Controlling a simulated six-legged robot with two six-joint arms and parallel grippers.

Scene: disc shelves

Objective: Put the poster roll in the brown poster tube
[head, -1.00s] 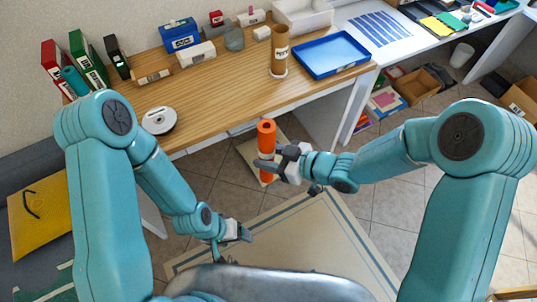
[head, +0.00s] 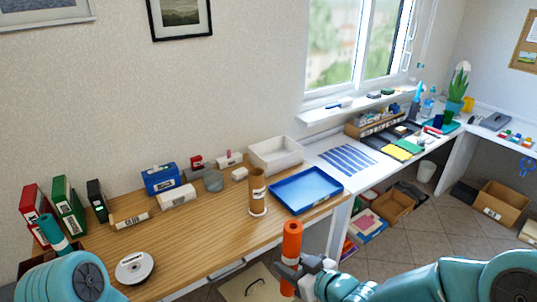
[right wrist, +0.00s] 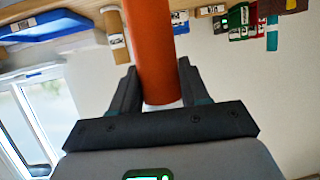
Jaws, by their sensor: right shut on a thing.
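The orange poster roll (head: 291,240) stands upright in my right gripper (head: 289,272), in front of the wooden table's edge. My right gripper is shut around it below its middle. In the right wrist view the roll (right wrist: 151,45) runs between the two fingers (right wrist: 156,88). The brown poster tube (head: 257,185) stands upright on a white base on the table, behind and left of the roll. It also shows in the right wrist view (right wrist: 114,38), apart from the roll. My left gripper is out of view; only part of that arm shows at lower left.
A blue tray (head: 306,190) lies just right of the tube. A disc stack (head: 134,267) lies at front left. The table between the discs and tube is clear.

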